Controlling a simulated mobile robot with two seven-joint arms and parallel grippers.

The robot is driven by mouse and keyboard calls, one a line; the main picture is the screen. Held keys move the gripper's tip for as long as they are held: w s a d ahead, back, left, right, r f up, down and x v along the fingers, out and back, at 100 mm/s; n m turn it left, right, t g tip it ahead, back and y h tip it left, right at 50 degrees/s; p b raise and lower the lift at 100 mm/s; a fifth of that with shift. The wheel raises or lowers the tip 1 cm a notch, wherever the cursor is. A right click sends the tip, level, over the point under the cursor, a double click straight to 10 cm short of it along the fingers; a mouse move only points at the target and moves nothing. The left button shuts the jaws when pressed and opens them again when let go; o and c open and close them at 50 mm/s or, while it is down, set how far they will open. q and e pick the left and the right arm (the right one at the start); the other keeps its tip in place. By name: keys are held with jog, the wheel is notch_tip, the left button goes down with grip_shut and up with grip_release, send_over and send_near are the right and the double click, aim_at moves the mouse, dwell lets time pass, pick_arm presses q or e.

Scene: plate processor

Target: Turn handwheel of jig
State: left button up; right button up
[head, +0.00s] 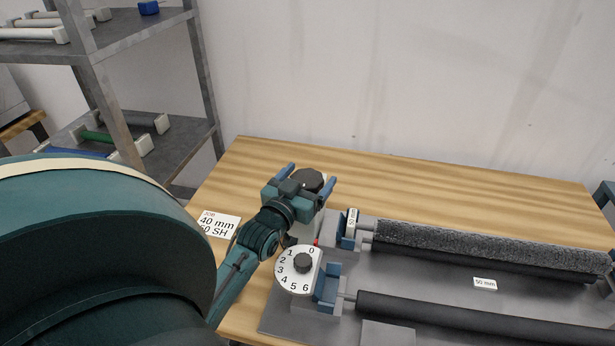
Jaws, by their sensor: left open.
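The jig (437,291) is a grey base on the wooden table with dark rollers across it. A dark round knob (311,180), which looks like the handwheel, stands at the jig's far left end. My left gripper (311,177) is open at this knob, one blue finger on each side of it. I cannot tell whether the fingers touch it. A white dial (290,280) numbered 0 to 6, with a dark centre knob (303,263), faces up nearer to me. My gripper's body hides part of the jig's left end. My right gripper is out of view.
A textured grey roller (490,243) lies along the jig's back, with a dark roller (450,311) in front. A job card (219,224) reading 40 mm lies left of my arm. A metal shelf (150,42) with several rollers stands at left. The table's back strip is clear.

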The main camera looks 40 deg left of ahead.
pick_arm(q)
jog(key=shift+c, duration=0.3)
jog(key=c, duration=0.9)
jog(key=shift+c, duration=0.2)
jog(key=shift+m+h, duration=0.5)
jog(key=shift+h, duration=0.1)
